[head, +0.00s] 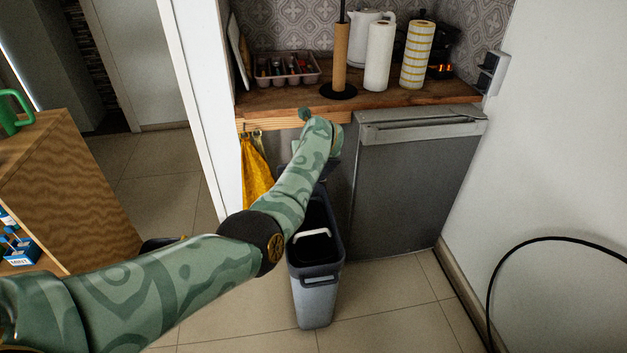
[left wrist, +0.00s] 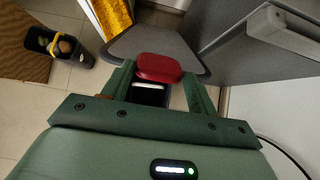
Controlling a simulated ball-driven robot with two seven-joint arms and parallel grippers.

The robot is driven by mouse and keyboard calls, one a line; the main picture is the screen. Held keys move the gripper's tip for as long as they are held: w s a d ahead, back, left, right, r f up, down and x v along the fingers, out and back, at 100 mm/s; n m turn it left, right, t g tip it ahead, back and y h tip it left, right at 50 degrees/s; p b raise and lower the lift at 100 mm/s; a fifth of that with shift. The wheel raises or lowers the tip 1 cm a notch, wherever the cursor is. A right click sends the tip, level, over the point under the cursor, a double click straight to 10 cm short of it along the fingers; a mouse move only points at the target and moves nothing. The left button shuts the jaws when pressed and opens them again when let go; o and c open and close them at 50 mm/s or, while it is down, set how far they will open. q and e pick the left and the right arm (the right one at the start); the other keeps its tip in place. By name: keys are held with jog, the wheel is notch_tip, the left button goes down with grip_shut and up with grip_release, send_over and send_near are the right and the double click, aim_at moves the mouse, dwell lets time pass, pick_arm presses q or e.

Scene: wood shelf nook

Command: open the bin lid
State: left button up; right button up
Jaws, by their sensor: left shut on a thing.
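The grey bin (head: 315,297) stands on the floor in front of the counter in the head view. Its dark open top shows, with a white bar inside. The dark grey lid (left wrist: 150,42) shows in the left wrist view, raised at the far end of the bin, with a red handle (left wrist: 158,67) on its near edge. My left gripper (left wrist: 160,80) is shut on this red handle. In the head view my own arm hides the gripper and most of the lid. My right gripper is in neither view.
A grey appliance (head: 405,190) stands right of the bin. A yellow cloth (head: 256,180) hangs left of it under the wooden counter (head: 290,105). A wooden cabinet (head: 80,200) is at left. A dark container (left wrist: 60,48) with several items stands on the floor. A black hose (head: 495,270) lies at right.

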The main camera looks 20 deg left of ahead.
pick_arm(q)
jog(key=shift+w+a+r, duration=0.45)
jog(key=shift+w+r, duration=0.15)
jog(key=shift+w, duration=0.05)
jog(key=shift+w+a+r, duration=0.4)
jog(key=shift+w+r, duration=0.15)
jog(key=shift+w, duration=0.1)
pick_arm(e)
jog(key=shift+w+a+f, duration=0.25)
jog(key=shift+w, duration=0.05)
